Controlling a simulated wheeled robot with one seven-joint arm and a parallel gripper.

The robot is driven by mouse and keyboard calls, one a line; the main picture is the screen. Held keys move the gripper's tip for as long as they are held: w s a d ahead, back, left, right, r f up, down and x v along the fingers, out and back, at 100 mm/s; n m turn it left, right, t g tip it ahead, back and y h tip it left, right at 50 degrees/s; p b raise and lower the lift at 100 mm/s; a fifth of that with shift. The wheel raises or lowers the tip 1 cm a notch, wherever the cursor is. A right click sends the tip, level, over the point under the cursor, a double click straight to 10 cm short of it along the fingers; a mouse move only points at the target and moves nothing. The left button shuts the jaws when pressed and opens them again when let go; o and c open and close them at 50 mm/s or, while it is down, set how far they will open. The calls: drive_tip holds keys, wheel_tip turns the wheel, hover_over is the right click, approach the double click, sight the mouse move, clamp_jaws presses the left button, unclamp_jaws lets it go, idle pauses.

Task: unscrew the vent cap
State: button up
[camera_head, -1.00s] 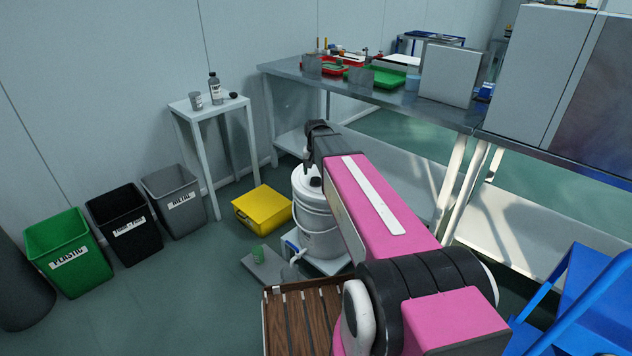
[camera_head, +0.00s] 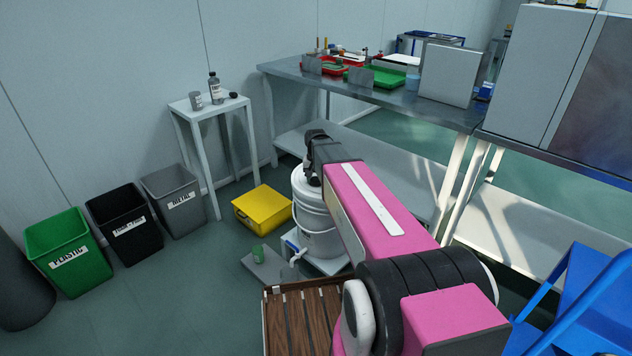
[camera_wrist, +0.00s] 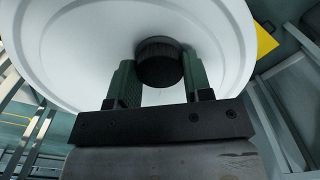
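The vent cap is a dark ribbed round cap (camera_wrist: 158,62) on the white lid (camera_wrist: 80,55) of a white bucket, which also shows in the head view (camera_head: 318,215). In the wrist view the two green fingers of my gripper (camera_wrist: 160,75) stand one on each side of the cap, with their tips along its sides. No clear gap shows between fingers and cap, but I cannot tell whether they press on it. In the head view my gripper (camera_head: 312,178) points down over the bucket lid, and my arm hides part of the bucket.
The bucket stands on a low white stand with a tap (camera_head: 295,256) at its front. A yellow box (camera_head: 262,208) lies to its left and a wooden slatted crate (camera_head: 300,318) is in front. A steel workbench (camera_head: 300,72) stands behind. Floor at left is clear before the bins (camera_head: 120,222).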

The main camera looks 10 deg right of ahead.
drive_tip(key=shift+n, duration=1.7)
drive_tip(key=shift+n, duration=1.7)
drive_tip(key=shift+n, duration=1.7)
